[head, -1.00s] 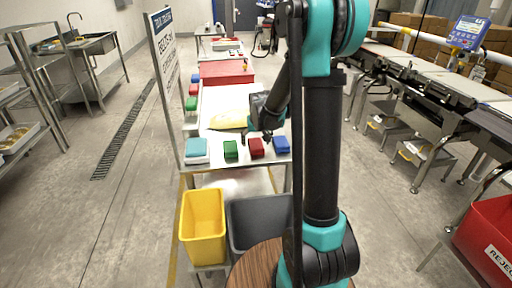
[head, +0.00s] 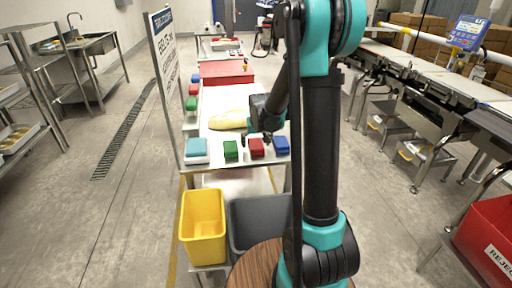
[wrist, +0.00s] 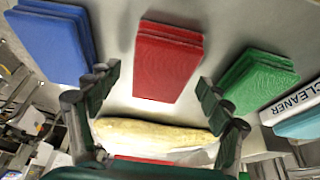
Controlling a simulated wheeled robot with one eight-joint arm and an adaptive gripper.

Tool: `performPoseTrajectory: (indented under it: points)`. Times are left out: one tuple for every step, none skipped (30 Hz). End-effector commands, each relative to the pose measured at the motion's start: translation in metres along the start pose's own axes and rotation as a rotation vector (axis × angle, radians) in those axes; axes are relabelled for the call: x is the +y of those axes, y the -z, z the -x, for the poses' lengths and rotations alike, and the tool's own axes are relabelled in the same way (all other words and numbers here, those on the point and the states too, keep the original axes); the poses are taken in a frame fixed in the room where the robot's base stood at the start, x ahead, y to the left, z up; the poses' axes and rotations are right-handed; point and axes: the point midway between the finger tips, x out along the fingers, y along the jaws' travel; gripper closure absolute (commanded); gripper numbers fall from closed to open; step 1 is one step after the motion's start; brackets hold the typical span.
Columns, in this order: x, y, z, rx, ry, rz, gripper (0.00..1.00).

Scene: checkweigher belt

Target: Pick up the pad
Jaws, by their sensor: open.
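Several stacked pads lie in a row at the near end of the table: a red pad (head: 256,147), a green pad (head: 230,149) and a blue pad (head: 281,145). In the wrist view the red pad (wrist: 168,60) is in the middle, the blue pad (wrist: 55,42) at the left and the green pad (wrist: 256,80) at the right. My gripper (wrist: 158,82) is open and empty, its fingers spread to either side of the red pad's near end in that view. In the head view my gripper (head: 258,137) is just behind the red pad; contact cannot be told.
A teal-topped white box (head: 197,151) stands left of the green pad. A pale yellow, long lump (head: 227,121) lies behind the pads. A yellow bin (head: 203,226) and a grey bin (head: 258,216) stand below the table's near edge. A sign board (head: 166,75) rises at the left.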

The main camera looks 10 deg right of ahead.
Motion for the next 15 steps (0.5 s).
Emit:
performPoseTrajectory:
  points:
    - [0.0000, 0.0000, 0.0000, 0.000, 0.000, 0.000, 0.21]
    - [0.0000, 0.0000, 0.0001, 0.000, 0.000, 0.000, 0.21]
    - [0.0000, 0.0000, 0.0001, 0.000, 0.000, 0.000, 0.24]
    - [0.0000, 0.0000, 0.0001, 0.000, 0.000, 0.000, 0.28]
    - [0.0000, 0.0000, 0.0001, 0.000, 0.000, 0.000, 0.32]
    - [0.0000, 0.0000, 0.0001, 0.000, 0.000, 0.000, 0.37]
    - [0.0000, 0.0000, 0.0001, 0.000, 0.000, 0.000, 0.41]
    - [0.0000, 0.0000, 0.0001, 0.000, 0.000, 0.000, 0.44]
    - [0.0000, 0.0000, 0.0001, 0.000, 0.000, 0.000, 0.49]
    - [0.0000, 0.0000, 0.0001, 0.000, 0.000, 0.000, 0.53]
    - [0.0000, 0.0000, 0.0001, 0.000, 0.000, 0.000, 0.57]
    - [0.0000, 0.0000, 0.0002, 0.000, 0.000, 0.000, 0.62]
    - [0.0000, 0.0000, 0.0002, 0.000, 0.000, 0.000, 0.65]
    - [0.0000, 0.0000, 0.0002, 0.000, 0.000, 0.000, 0.69]
    - [0.0000, 0.0000, 0.0002, 0.000, 0.000, 0.000, 0.74]
